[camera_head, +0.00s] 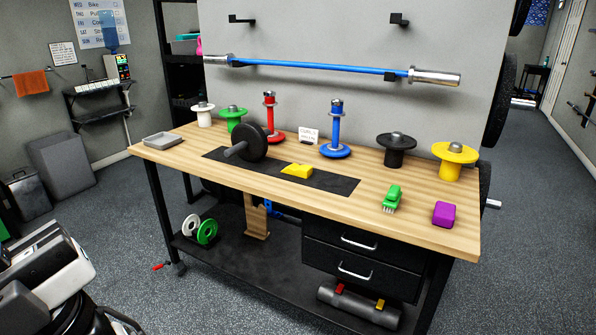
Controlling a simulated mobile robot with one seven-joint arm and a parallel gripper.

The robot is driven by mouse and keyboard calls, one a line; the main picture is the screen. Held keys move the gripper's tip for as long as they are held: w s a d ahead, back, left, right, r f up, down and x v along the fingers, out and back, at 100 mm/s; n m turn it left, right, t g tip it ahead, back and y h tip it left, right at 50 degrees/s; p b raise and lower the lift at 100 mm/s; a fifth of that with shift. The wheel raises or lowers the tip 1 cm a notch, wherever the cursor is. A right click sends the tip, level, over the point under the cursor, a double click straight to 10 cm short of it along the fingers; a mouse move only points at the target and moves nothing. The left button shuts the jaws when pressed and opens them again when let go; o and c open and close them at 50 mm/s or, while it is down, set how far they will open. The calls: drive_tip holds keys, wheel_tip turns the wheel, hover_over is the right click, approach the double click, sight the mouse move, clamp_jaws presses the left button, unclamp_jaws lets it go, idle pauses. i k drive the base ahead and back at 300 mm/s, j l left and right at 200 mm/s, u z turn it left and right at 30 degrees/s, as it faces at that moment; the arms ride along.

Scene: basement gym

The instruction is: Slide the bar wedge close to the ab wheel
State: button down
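The bar wedge appears to be the small yellow block (297,170), which lies on a black mat (335,184) on the workbench. The ab wheel (252,142) is a black wheel with a short grey handle. It stands upright at the left part of the same mat. The wedge is to the right of the wheel, with a clear gap of bare mat between them. White and black parts of my own arm show at the lower left, well away from the bench. No gripper fingers can be made out there.
The wooden workbench (200,170) holds a grey tray (163,140), a green brush (392,198) and a purple block (444,214). Plate stands line its back edge, including a red one (270,118) and a blue one (336,132). The bench front is mostly clear.

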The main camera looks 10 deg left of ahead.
sight(304, 171)
drive_tip(key=i+l+u, duration=0.25)
drive_tip(key=i, duration=0.25)
drive_tip(key=i+l+u, duration=0.1)
drive_tip(key=i+u, duration=0.15)
drive_tip(key=i, duration=0.2)
